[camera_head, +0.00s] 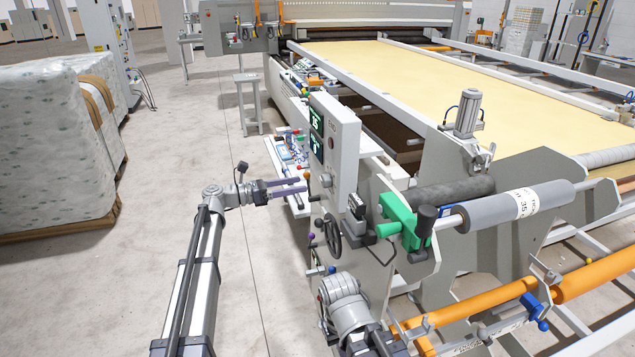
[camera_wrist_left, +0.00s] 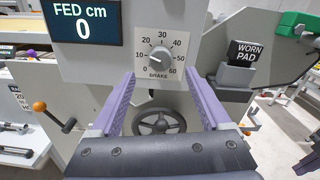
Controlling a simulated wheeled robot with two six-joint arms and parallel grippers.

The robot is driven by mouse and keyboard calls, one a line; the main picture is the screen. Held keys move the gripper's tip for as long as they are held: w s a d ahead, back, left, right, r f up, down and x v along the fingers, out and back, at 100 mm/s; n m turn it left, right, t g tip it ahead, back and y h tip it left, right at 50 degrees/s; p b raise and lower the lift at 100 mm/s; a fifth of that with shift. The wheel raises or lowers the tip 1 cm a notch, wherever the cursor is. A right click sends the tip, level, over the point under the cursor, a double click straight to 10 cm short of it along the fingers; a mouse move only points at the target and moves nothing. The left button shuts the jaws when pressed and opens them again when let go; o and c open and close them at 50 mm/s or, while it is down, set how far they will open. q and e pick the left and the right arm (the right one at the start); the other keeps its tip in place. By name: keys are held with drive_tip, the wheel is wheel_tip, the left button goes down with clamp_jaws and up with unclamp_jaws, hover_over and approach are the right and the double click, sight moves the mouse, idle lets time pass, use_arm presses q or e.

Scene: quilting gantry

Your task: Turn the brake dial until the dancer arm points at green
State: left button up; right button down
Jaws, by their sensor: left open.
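In the head view my left gripper (camera_head: 303,185) is beside the grey control box (camera_head: 338,135); the dial face cannot be made out there. I cannot identify the dancer arm or its green mark. My right gripper is not in view.
A screen (camera_wrist_left: 83,25) reads FED cm 0. A black handwheel (camera_wrist_left: 158,121) sits below the dial, a lever with an orange knob (camera_wrist_left: 39,106) is at left, and a WORN PAD block (camera_wrist_left: 243,53) is at right. Open floor (camera_head: 150,215) lies left of the machine.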

sight(322, 181)
use_arm(q)
drive_tip(key=x, duration=0.7)
drive_tip(key=shift+d+f, duration=0.1)
drive_tip(key=shift+c, duration=0.4)
clamp_jaws()
